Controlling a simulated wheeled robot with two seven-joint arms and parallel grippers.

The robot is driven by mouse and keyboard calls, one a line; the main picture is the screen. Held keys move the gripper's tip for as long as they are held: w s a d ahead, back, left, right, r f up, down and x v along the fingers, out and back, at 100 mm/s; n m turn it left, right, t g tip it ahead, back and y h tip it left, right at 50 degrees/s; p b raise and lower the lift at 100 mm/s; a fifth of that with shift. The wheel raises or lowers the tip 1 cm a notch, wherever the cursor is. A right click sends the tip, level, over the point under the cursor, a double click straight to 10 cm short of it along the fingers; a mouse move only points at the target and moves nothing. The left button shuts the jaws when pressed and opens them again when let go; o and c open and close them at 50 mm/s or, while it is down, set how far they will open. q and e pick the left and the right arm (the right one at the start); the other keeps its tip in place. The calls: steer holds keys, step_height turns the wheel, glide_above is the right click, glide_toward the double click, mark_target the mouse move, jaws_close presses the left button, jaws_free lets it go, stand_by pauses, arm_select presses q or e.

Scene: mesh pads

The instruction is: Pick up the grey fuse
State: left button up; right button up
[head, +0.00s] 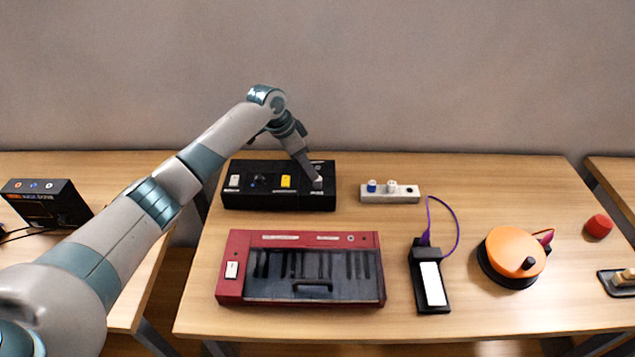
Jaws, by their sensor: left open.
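A black box (278,200) stands at the back left of the middle table. A small grey piece, likely the grey fuse (318,184), is at the right end of its top. My left gripper (316,178) points down right at this piece, with its jaws open. The fingers partly cover the piece, and I cannot tell whether they touch it. My right gripper is not in view.
A red keyboard-like case (234,291) lies in front of the box. A white strip (402,196), a black device with a purple cable (420,284), an orange round device (512,248) and a red knob (598,226) stand to the right. The back right tabletop is clear.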

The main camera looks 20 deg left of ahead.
mark_target(318, 184)
arm_select(q)
steer(key=shift+w+d+f+p, duration=0.15)
steer(key=shift+d+f+p, duration=0.4)
steer(key=shift+f+p, duration=0.15)
steer(key=shift+p+x, duration=0.5)
steer(key=shift+x, duration=1.3)
jaws_close()
